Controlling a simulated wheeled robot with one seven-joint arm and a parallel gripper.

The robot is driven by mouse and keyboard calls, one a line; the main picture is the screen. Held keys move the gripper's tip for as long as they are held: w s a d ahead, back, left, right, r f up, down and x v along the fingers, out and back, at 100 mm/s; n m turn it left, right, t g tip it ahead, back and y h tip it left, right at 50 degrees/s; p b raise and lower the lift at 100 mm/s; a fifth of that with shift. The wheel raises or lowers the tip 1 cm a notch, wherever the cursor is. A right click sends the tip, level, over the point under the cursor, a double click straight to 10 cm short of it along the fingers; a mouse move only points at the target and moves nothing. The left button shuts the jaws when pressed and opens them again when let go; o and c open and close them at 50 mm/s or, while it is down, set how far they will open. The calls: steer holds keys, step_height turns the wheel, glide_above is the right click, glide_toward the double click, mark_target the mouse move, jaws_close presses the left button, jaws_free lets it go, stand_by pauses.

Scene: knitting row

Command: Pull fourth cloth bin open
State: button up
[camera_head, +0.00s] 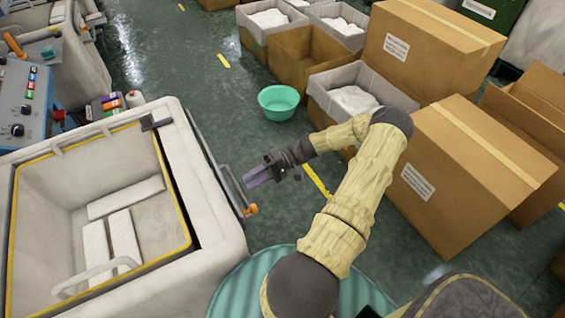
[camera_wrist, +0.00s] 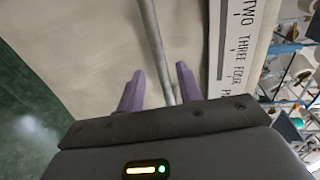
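The pale cloth bin (camera_head: 185,180) stands at the left in the head view, with a yellow-edged opening and white pieces inside. A grey bar handle (camera_head: 229,184) with an orange end runs along its right side. My gripper (camera_head: 252,176) is just right of this bar, its purple fingers pointing at it. In the wrist view, the fingers (camera_wrist: 158,88) are apart, and the grey bar (camera_wrist: 154,45) runs between them in the picture, in front of the pale cloth front (camera_wrist: 95,45). I cannot tell whether the fingertips reach around the bar. No contact shows.
A ruler-like strip (camera_wrist: 243,50) reading TWO, THREE, FOUR lies along the cloth front's right edge. A teal bowl (camera_head: 278,103) stands on the green floor (camera_head: 215,95). Cardboard boxes (camera_head: 470,165) crowd the right. A control panel (camera_head: 28,105) is at upper left.

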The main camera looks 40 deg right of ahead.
steer(key=b+v, duration=0.1)
steer(key=v, duration=1)
steer(key=shift+d, duration=0.4)
steer(key=shift+r, duration=0.1)
